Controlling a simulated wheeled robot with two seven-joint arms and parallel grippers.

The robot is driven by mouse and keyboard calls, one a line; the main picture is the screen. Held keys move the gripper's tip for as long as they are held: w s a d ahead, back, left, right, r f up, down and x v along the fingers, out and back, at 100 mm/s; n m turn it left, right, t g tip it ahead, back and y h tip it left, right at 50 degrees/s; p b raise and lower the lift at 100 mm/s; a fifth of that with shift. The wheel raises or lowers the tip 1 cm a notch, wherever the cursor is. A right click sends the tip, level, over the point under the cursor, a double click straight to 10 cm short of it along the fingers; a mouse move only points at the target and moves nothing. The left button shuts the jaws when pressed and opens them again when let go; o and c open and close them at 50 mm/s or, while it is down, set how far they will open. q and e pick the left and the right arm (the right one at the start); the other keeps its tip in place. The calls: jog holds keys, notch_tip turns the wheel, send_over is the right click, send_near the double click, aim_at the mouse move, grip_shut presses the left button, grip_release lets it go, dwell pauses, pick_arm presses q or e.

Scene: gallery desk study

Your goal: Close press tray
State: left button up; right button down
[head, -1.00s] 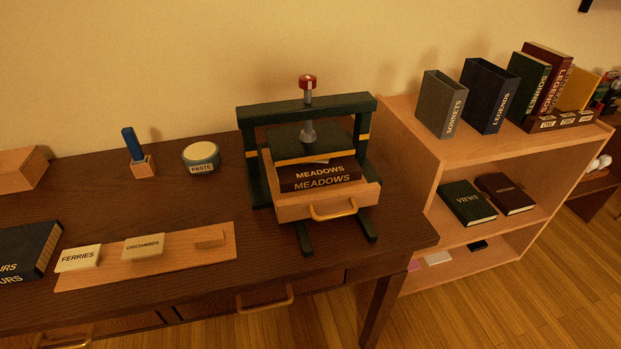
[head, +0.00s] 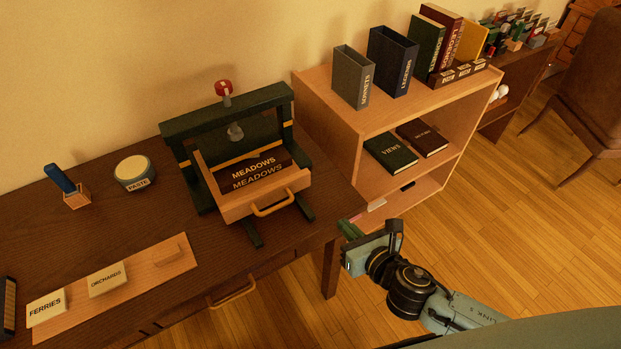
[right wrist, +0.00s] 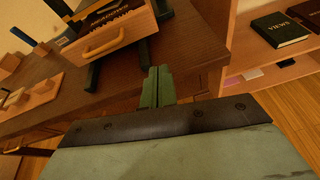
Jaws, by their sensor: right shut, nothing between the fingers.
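The press (head: 178,128) is a dark green frame with a red-topped screw, standing on the desk. Its wooden tray (head: 235,209) is pulled out toward the front, with a curved handle (head: 273,203), and holds a dark book labelled MEADOWS (head: 256,171). In the right wrist view the tray (right wrist: 118,33) shows at the upper left. My right gripper (head: 347,229) is shut and empty, in front of and to the right of the desk's right end, apart from the tray. It also shows in the right wrist view (right wrist: 158,72). My left gripper is not in view.
The desk (head: 120,225) carries a paste jar (head: 134,172), a blue-handled tool in a block (head: 66,185) and a board with labels (head: 165,268). A wooden shelf (head: 358,150) with books stands right of the desk.

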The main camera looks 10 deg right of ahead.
jog(key=r+n, duration=0.1)
jog(key=r, duration=0.1)
jog(key=n+b, duration=0.1)
jog(key=b, duration=0.1)
send_near(304, 184)
jog(key=shift+y, duration=0.4)
jog(key=x, duration=0.5)
jog(key=shift+d+f, duration=0.2)
jog(key=shift+f, duration=0.1)
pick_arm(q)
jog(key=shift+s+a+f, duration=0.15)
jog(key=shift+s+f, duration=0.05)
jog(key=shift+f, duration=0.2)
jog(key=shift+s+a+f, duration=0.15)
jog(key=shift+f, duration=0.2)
pick_arm(e)
jog(key=shift+w+a, duration=0.25)
jog(key=shift+w, duration=0.45)
